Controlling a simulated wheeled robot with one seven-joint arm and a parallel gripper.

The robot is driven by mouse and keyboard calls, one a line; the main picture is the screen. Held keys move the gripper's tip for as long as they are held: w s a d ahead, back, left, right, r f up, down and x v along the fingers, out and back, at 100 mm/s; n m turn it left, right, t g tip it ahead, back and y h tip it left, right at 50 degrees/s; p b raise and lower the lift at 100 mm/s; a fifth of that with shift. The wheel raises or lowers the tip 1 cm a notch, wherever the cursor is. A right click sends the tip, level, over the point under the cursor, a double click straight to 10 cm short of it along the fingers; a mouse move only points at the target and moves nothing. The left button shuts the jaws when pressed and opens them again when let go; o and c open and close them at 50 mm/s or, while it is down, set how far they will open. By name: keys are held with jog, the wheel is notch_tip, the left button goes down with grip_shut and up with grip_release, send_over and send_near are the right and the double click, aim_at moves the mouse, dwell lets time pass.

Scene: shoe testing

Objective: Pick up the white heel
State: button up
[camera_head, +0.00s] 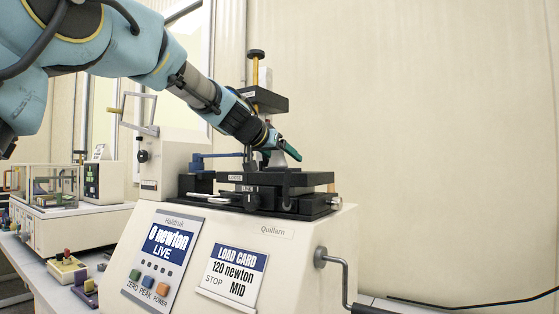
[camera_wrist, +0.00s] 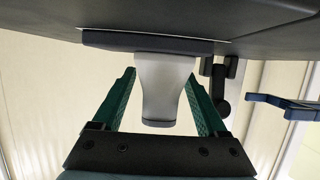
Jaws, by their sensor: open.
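The white heel (camera_wrist: 160,95) shows in the wrist view. Its broad end is against a dark plate (camera_wrist: 110,40) and its narrower body points toward my wrist. My gripper (camera_wrist: 160,74) is open, with one green finger on each side of the heel and a visible gap on both sides. In the head view my gripper (camera_head: 288,152) is tilted down over the black stage (camera_head: 275,180) of the test machine.
The cream test machine (camera_head: 300,240) has a crank (camera_head: 335,257) at its right. A black upright with a top block (camera_head: 263,100) stands close behind my gripper. A blue bracket (camera_wrist: 285,104) is at the right of the wrist view. Another machine (camera_head: 70,225) stands at left.

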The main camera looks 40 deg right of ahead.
grip_shut()
dwell(0.5)
